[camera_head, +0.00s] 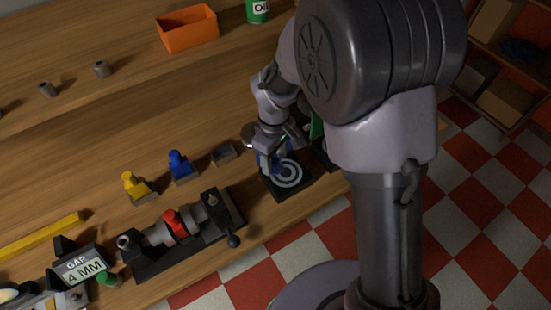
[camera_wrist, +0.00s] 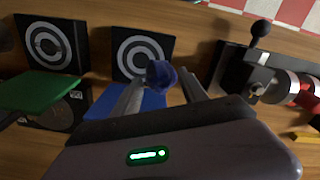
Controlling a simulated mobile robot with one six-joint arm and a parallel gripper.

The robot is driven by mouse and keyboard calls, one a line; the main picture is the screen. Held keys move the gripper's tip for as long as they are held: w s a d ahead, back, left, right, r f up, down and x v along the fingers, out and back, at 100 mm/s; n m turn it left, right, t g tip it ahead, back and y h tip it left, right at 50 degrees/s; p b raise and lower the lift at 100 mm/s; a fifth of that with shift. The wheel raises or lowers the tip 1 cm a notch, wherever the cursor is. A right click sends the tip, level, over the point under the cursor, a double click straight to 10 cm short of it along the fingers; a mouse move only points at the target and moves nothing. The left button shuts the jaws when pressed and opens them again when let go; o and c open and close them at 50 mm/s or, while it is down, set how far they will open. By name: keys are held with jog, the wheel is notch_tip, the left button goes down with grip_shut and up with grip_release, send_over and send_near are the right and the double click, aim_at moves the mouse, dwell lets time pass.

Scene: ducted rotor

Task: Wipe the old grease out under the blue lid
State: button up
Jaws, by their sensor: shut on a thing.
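My gripper (camera_wrist: 162,76) is shut on a dark blue rounded thing (camera_wrist: 160,72) held between its fingertips; I cannot tell if it is a wad or a knob. The blue lid (camera_wrist: 136,104) shows as a flat blue plate behind the fingers, partly hidden by them. Beside it is a black square plate with white rings (camera_wrist: 145,52). In the head view, my gripper (camera_head: 272,157) is low at the edge of this ringed plate (camera_head: 287,174), with blue showing at the fingers. Old grease cannot be made out.
A green lid (camera_wrist: 42,91) and a second ringed plate (camera_wrist: 46,46) stand close by. A black fixture with a red collar (camera_head: 174,223) lies left of my gripper in the head view. Blue (camera_head: 180,165) and yellow (camera_head: 135,185) pieces and an orange bin (camera_head: 188,30) are on the bench.

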notch_tip(320, 180, up, 2)
jog(key=shift+p, duration=0.6)
